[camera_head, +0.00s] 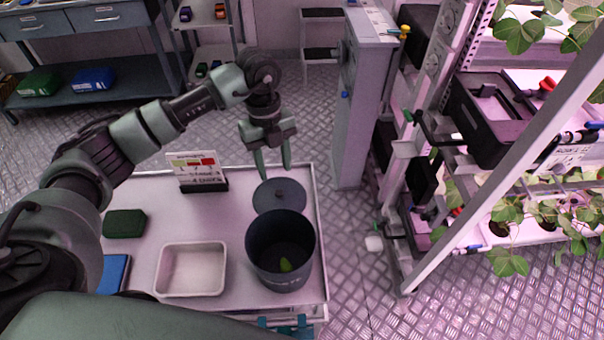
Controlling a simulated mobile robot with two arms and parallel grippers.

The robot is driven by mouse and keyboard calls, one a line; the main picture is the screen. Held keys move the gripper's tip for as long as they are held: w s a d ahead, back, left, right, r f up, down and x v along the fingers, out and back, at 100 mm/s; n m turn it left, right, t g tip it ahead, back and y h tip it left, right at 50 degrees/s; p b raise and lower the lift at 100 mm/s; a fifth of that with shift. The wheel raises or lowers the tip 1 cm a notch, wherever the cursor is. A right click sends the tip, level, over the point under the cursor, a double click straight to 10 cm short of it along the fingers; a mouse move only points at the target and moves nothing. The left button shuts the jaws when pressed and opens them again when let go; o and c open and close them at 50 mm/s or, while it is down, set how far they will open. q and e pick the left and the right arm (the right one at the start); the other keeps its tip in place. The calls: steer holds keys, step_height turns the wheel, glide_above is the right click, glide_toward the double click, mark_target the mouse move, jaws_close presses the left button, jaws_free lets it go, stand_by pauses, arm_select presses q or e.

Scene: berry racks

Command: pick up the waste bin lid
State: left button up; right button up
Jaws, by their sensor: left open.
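The waste bin lid (280,204) is a dark grey disc with a small knob on top. It lies flat on the white cart top, just behind the waste bin (281,279). The bin is dark, round and uncovered, with a green leaf inside. My left gripper (274,172) points down above the far edge of the lid. Its two fingers are apart and nothing is between them. I cannot tell how far above the lid they are. My right gripper does not show.
On the cart top (235,213) are a white tray (190,269), a dark green box (125,223), a blue item (113,273) and a small sign (197,168). A grey cabinet (361,110) and plant racks (470,187) stand to the right.

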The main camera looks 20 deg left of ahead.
mark_target(279, 192)
arm_select(q)
steer(key=shift+s+d+f+p, duration=0.2)
steer(key=shift+s+f, duration=0.1)
steer(key=shift+f, duration=0.25)
steer(key=shift+s+d+f+p, duration=0.15)
steer(key=shift+s+d+f, duration=0.1)
steer(key=shift+f, duration=0.25)
step_height(279, 192, down, 5)
steer(key=shift+w+r+p, duration=0.1)
steer(key=shift+r+p, duration=0.05)
steer(key=shift+p, duration=0.7)
steer(key=shift+f, duration=0.25)
steer(key=shift+c, duration=0.8)
steer(key=c, duration=0.6)
jaws_close()
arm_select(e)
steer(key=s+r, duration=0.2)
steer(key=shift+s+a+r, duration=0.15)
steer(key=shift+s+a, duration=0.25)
